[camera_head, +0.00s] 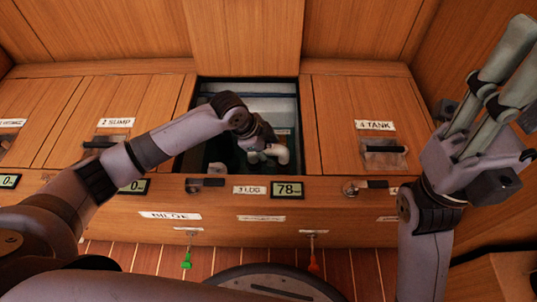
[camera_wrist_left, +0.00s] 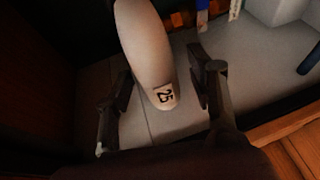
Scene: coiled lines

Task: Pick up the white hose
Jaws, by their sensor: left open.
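My left gripper (camera_head: 259,143) reaches down into the compartment at the hose. In the left wrist view its fingers (camera_wrist_left: 160,85) are apart, one on each side of the hose's marked end, with gaps visible.
The compartment (camera_head: 301,125) has wooden edges close around my left arm. Shut hatches marked "2 SUMP" (camera_head: 117,122) and "4 TANK" (camera_head: 375,125) flank it. The front panel carries a "78" display (camera_head: 288,190), latches, and green (camera_head: 187,261) and red (camera_head: 314,263) pulls.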

